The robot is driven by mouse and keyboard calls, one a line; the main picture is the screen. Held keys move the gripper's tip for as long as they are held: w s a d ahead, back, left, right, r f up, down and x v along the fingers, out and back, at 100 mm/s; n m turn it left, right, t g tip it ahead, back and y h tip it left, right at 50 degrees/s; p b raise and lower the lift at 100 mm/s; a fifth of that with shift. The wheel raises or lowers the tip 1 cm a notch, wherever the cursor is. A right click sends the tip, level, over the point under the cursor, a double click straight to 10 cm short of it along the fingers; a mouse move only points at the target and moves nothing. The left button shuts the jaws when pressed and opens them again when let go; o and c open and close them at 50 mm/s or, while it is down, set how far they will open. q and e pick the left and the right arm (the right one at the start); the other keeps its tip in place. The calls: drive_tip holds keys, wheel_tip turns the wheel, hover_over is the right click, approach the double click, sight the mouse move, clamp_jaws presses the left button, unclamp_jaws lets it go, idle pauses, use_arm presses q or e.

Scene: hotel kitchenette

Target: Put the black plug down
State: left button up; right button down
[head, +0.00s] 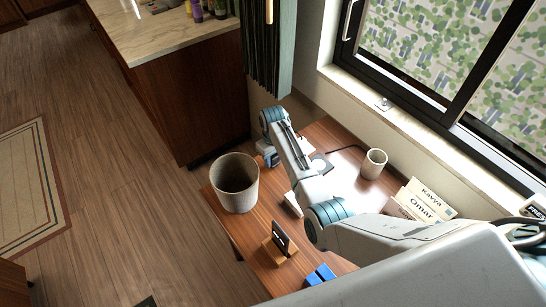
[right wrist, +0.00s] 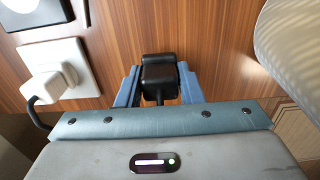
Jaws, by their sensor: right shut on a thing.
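The black plug (right wrist: 158,74) is between the blue fingers of my right gripper (right wrist: 160,86) in the right wrist view. The fingers are shut on its sides, and a dark cord hangs from its near end. Wood grain of the desk (right wrist: 215,60) fills the view behind it. I cannot tell whether the plug touches the wood. In the head view my right gripper (head: 269,157) is low at the desk's back left edge, and the plug is hidden there. My left gripper is not in view.
A white plug (right wrist: 45,86) sits on a white plate (right wrist: 85,75), left of the gripper. A beige bin (head: 235,183), a cup (head: 374,164), name cards (head: 425,200), a phone on a wooden stand (head: 281,240) and a blue object (head: 320,275) are around the desk.

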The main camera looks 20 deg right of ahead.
drive_tip(key=shift+f, duration=0.2)
drive_tip(key=shift+f, duration=0.5)
drive_tip(key=c, duration=1)
unclamp_jaws()
